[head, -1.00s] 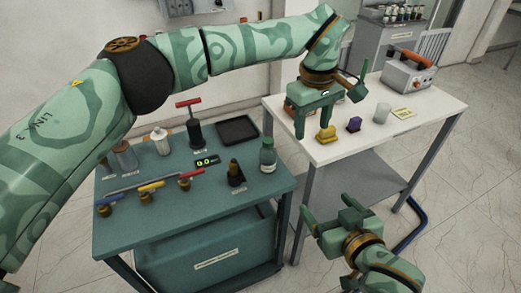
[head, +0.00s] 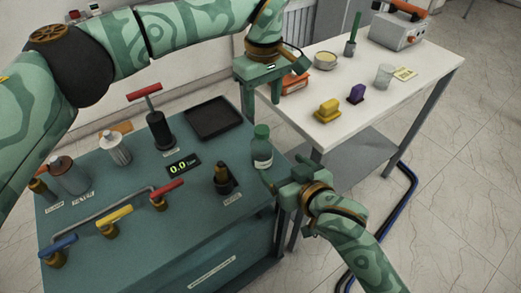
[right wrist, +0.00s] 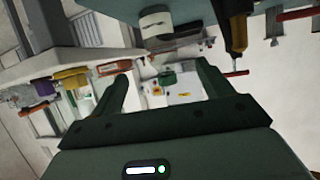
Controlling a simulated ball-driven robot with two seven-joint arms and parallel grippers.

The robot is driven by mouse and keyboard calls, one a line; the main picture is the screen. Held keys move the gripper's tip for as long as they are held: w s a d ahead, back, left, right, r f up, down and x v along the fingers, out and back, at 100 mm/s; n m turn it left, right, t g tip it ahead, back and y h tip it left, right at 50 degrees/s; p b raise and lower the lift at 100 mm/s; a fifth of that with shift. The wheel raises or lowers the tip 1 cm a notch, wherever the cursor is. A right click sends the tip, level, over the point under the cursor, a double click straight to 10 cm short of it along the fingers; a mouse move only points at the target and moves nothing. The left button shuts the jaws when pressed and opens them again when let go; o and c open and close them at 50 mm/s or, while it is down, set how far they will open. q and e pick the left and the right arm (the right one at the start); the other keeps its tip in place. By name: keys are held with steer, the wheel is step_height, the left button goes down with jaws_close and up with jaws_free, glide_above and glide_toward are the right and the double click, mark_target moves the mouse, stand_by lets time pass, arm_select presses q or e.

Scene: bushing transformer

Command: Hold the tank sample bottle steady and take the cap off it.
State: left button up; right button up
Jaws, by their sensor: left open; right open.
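The bottle's label also shows at the top of the right wrist view (right wrist: 157,22). My right gripper (head: 284,172) is open and low at the bench's right edge, just right of the bottle, with nothing between its fingers. My left gripper (head: 261,102) is open and empty, above and behind the bottle in the head view.
The teal bench (head: 120,190) holds a black tray (head: 213,118), a red-handled pump (head: 157,125), a display (head: 183,165), coloured valves and a dark brass fitting (head: 223,178). A white table (head: 335,75) behind carries a yellow block (head: 327,110), a purple block (head: 357,94) and a glass (head: 384,76).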

mark_target(261, 148)
arm_select(q)
steer(key=shift+w+a, duration=0.1)
steer(key=shift+a, duration=0.05)
arm_select(e)
steer(key=x, duration=1.2)
steer(key=shift+w+a+f, duration=0.2)
steer(key=shift+w+f, duration=0.05)
